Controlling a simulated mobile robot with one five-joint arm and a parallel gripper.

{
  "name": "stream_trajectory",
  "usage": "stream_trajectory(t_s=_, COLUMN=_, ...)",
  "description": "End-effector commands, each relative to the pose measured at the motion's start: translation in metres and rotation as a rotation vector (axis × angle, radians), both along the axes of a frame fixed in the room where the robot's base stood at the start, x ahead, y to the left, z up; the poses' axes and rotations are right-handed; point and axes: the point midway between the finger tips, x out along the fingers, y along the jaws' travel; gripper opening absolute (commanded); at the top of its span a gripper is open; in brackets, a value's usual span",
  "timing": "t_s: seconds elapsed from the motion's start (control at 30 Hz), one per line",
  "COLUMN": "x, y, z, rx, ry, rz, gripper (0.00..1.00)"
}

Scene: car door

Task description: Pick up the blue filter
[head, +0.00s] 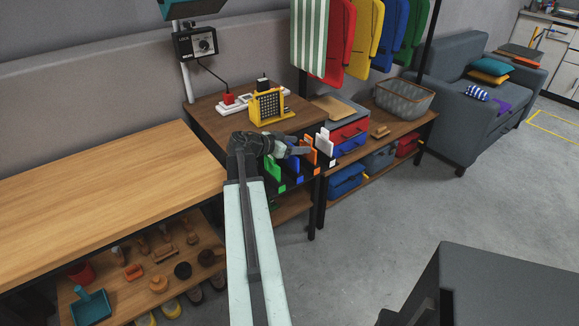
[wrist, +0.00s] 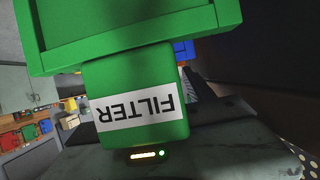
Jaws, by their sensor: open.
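The blue filter (head: 297,166) stands in a dark rack on the front of the brown table, between a green filter (head: 272,166) on its left and an orange filter (head: 310,152) on its right. In the wrist view, the green filter (wrist: 135,75) is very close and fills the middle, with an upside-down FILTER label. A small blue patch (wrist: 184,50), likely the blue filter, shows behind it, mostly hidden. I see nothing held.
A white filter (head: 325,142) stands at the rack's right end. A yellow device (head: 267,106) and a power strip (head: 240,102) lie on the table behind. A red case (head: 348,133) is on the shelf to the right. Open floor (head: 390,210) lies in front.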

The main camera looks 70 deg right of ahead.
Motion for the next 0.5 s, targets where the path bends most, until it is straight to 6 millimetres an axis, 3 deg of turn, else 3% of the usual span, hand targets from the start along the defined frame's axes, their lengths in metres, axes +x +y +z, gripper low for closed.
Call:
stream_trajectory(t_s=0.13, x=0.0005, y=0.0005, z=0.0009, rx=0.0, ry=0.0, rz=0.001, gripper=0.62)
stream_trajectory(t_s=0.17, x=0.0006, y=0.0005, z=0.001, rx=0.0, ry=0.0, rz=0.001, gripper=0.56)
stream_trajectory(t_s=0.37, x=0.0009, y=0.0007, z=0.001, rx=0.0, ry=0.0, rz=0.002, gripper=0.01)
stream_trajectory(t_s=0.5, x=0.0012, y=0.0009, z=0.001, rx=0.0, ry=0.0, rz=0.002, gripper=0.0)
